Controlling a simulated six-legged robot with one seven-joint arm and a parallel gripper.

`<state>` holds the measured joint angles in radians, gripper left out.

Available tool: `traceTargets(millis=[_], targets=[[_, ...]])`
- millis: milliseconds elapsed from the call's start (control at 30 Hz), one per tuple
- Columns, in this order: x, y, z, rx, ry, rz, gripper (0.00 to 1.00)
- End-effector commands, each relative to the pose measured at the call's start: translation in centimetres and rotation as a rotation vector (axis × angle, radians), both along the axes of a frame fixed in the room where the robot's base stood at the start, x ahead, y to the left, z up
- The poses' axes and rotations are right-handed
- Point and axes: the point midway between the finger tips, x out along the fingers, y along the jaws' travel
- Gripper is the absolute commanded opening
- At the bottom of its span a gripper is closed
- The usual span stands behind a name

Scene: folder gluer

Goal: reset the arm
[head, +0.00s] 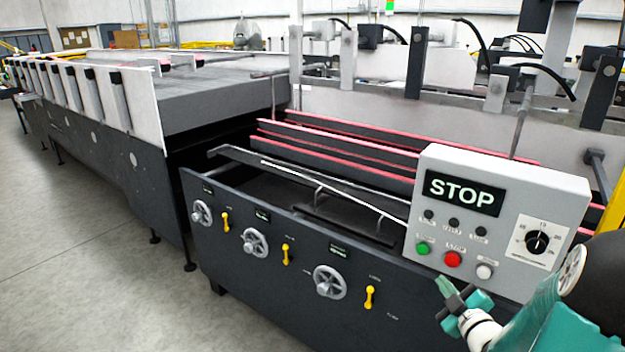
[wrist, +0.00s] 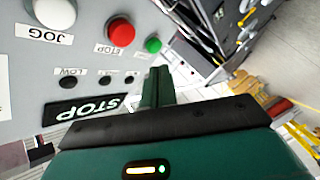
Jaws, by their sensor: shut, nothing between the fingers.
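My gripper (head: 458,300) is teal and dark, at the lower right of the head view, just below the control panel's buttons. In the wrist view the fingers (wrist: 158,88) are together and empty, pointing up along the panel. The grey control panel (head: 575,200) has a black STOP display (head: 464,193), a green button (head: 423,248), a red button (head: 453,259) and a white button (head: 484,271). In the wrist view the red button (wrist: 121,32) and green button (wrist: 153,45) are beyond the fingertips. I cannot tell whether the fingers touch the panel.
The dark machine front (head: 270,280) carries handwheels (head: 329,282) and yellow levers (head: 369,297) left of my gripper. Red-edged rails (head: 340,150) run behind. A long conveyor section (head: 110,150) extends to the far left. Open concrete floor (head: 70,260) lies at left.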

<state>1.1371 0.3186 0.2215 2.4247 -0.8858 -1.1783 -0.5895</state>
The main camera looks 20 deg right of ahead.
Motion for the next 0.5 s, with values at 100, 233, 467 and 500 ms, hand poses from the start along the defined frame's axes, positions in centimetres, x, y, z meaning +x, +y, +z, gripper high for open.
traceTargets(millis=[100,233,467,500], targets=[[0.5,0.4,0.3,-0.002,0.022,-0.005,0.0],[1.9,1.6,1.3,0.004,0.109,-0.04,0.0],[3.2,6.1,4.7,0.092,0.304,-0.191,0.0],[3.1,7.0,5.4,0.118,0.33,-0.219,0.0]])
